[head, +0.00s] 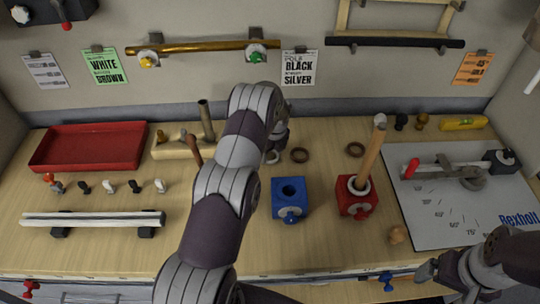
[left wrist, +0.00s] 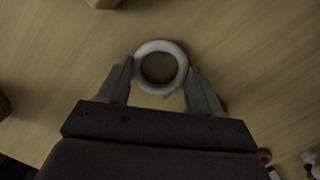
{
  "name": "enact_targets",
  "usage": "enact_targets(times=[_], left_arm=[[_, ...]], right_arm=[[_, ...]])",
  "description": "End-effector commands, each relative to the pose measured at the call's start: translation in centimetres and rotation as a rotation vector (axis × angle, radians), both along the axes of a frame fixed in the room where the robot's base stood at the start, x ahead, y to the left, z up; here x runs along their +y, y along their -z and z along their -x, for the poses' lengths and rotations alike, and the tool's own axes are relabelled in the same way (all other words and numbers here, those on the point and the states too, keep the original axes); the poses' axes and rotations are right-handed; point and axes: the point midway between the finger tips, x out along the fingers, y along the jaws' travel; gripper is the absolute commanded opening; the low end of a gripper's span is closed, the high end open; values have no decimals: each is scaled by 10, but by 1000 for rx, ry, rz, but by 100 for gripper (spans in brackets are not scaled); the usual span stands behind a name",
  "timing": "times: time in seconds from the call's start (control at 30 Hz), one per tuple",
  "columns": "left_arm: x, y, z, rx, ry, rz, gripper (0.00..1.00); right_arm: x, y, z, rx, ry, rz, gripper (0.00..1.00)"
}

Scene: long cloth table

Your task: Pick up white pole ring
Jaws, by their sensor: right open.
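The white pole ring (left wrist: 162,67) shows in the left wrist view as a thick pale ring over the wooden tabletop. My left gripper (left wrist: 161,75) has one finger on each side of it, and both fingertips appear to touch its outer edge. I cannot tell whether the ring is lifted off the table. In the head view my left gripper (head: 273,150) is low over the table behind my arm, which hides most of it and the ring. My right gripper (head: 430,270) is open and empty at the lower right, near the table's front edge.
A blue block (head: 288,203) and a red block (head: 357,200) with an upright wooden pole (head: 371,152) stand right of my left arm. A red tray (head: 88,148) is at the left, a grey board (head: 455,215) at the right.

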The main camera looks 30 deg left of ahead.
Motion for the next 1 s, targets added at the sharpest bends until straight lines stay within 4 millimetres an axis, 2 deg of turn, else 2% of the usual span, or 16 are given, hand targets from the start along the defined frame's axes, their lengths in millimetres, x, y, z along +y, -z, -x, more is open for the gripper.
enact_targets(times=[0.4,0.57,0.67,0.87,0.97,1.0], left_arm=[[0,-4,0,0,0,-1,35],[0,-19,-1,0,1,-1,35],[0,-38,-1,-1,0,-2,35],[-39,-64,-25,-1,4,-1,35],[-60,-81,-38,-1,4,-1,35],[-66,-99,-40,4,3,0,35]], right_arm=[[0,2,0,0,0,0,94],[0,10,0,0,0,0,94],[0,18,0,0,0,0,94],[0,32,0,0,0,0,94],[0,32,0,0,0,0,94],[0,9,0,2,0,0,94]])
